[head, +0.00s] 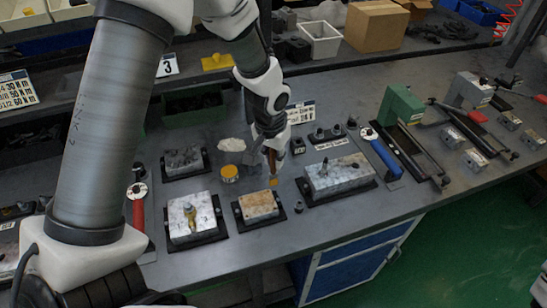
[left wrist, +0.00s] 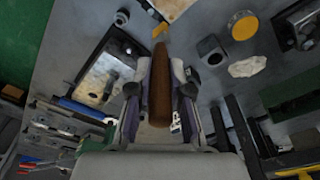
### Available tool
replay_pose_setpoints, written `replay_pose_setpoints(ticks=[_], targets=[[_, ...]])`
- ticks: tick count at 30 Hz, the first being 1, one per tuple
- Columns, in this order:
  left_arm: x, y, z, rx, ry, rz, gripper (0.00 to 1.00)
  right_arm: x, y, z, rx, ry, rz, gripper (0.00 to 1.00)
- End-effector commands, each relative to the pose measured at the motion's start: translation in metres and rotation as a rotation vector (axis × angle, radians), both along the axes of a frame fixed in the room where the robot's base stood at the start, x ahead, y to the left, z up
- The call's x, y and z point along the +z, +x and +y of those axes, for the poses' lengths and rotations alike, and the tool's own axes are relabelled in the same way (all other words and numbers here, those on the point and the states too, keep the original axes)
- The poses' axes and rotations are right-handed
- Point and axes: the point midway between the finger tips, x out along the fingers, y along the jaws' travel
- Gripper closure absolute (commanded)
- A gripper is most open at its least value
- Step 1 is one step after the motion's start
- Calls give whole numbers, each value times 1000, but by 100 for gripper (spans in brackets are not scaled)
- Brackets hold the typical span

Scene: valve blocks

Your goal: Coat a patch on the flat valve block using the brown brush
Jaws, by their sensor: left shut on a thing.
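My left gripper (head: 271,152) is shut on the brown brush (head: 272,162) and holds it tip down above the bench. The brush's yellowish tip (head: 273,182) hangs just behind the low, flat valve block (head: 259,205), with a small gap in the picture; its height above the block is hard to judge. The block has a tan, stained top and sits on a dark base. In the left wrist view the brown brush handle (left wrist: 160,88) stands between the fingers (left wrist: 160,95), and part of the flat block (left wrist: 172,8) shows at the top edge.
A yellow-topped pot (head: 229,174) and a white cloth (head: 232,145) lie left of the brush. A block with a brass valve (head: 190,214) stands left of the flat block, a longer block (head: 340,174) right. The bench front is clear.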

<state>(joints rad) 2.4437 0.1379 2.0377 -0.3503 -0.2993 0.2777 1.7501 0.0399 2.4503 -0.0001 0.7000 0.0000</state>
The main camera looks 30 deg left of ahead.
Motion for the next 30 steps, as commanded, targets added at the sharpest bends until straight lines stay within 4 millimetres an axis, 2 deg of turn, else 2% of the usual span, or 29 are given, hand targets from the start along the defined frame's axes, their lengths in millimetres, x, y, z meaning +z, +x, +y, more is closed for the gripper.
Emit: replay_pose_setpoints(ticks=[1,9,30], targets=[[9,0,0,0,0,0,100,9,0,0,0,0,0,60],[29,2,-1,1,0,0,100,28,0,0,0,0,0,60],[30,3,-1,0,0,0,100,29,0,0,0,0,0,60]])
